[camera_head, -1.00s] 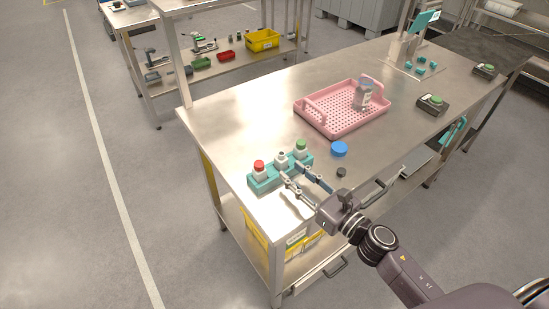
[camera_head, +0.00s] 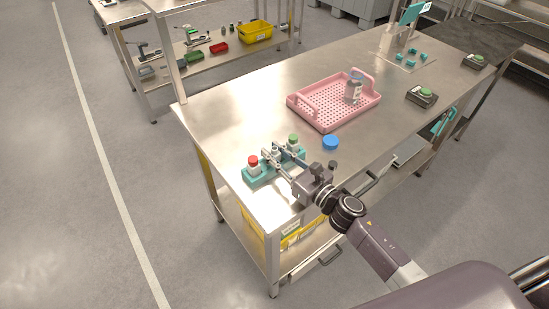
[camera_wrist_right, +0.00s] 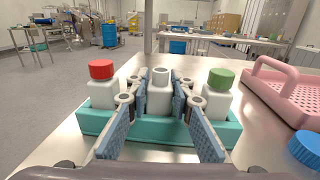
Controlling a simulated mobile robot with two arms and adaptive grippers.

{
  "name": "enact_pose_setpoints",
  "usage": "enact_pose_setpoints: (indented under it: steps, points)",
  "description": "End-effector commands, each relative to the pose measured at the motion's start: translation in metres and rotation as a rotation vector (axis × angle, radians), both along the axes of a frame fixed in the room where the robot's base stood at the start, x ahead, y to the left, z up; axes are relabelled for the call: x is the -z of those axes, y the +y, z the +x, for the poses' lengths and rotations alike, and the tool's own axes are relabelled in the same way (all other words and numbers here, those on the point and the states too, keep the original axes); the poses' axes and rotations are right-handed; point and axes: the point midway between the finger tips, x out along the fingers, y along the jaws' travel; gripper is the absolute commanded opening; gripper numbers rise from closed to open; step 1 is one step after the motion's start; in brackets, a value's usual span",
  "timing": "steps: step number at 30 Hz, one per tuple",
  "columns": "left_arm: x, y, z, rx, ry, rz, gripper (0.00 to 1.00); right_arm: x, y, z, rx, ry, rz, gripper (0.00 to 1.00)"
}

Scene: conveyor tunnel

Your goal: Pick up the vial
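A teal rack (camera_head: 262,174) stands on the near left part of the steel table and holds three white vials in a row. The left vial (camera_head: 253,166) has a red cap and the right vial (camera_head: 293,143) a green cap. The middle vial (camera_wrist_right: 160,92) has no cap and shows an open mouth in the right wrist view. My right gripper (camera_head: 270,157) is open at the rack, its fingers on both sides of the middle vial. Whether the pads touch it I cannot tell. My left gripper is not in view.
A blue cap (camera_head: 330,143) and a small dark cap (camera_head: 333,164) lie on the table right of the rack. A pink tray (camera_head: 320,122) with a clear bottle (camera_head: 354,90) stands behind. Dark boxes with green buttons (camera_head: 423,96) sit along the right edge.

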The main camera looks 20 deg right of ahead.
Motion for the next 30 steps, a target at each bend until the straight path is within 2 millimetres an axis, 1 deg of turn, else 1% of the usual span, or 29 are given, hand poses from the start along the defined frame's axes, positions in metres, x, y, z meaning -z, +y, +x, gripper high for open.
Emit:
enact_pose_setpoints:
  steps: [1,3,11,14,17,20,23,26,29,30]
  points:
    - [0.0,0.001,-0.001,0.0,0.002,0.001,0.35,0.0,0.0,0.0,0.0,0.0,0.0,0.07]
    - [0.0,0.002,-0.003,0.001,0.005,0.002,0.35,0.0,0.0,0.0,0.0,0.0,-0.001,0.0]
    - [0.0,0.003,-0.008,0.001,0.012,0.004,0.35,-0.001,0.0,0.0,0.0,0.0,-0.001,0.0]
    - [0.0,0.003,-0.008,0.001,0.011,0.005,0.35,-0.004,0.0,0.0,-0.001,-0.002,-0.002,0.0]
    - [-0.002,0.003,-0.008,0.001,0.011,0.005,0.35,-0.012,0.0,0.0,-0.001,-0.003,-0.003,0.0]
    - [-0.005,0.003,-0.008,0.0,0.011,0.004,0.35,-0.025,0.0,0.0,-0.002,-0.004,-0.005,0.0]
    - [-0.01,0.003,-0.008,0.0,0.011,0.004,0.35,-0.044,0.0,0.0,-0.003,-0.006,-0.008,0.0]
    - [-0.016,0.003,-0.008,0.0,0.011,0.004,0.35,-0.066,0.0,0.0,-0.004,-0.006,-0.007,0.0]
    - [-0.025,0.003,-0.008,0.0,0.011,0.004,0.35,-0.095,0.0,0.0,-0.005,-0.006,-0.009,0.0]
    - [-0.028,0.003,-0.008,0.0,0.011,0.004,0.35,-0.107,0.0,0.0,-0.005,-0.009,-0.01,0.0]
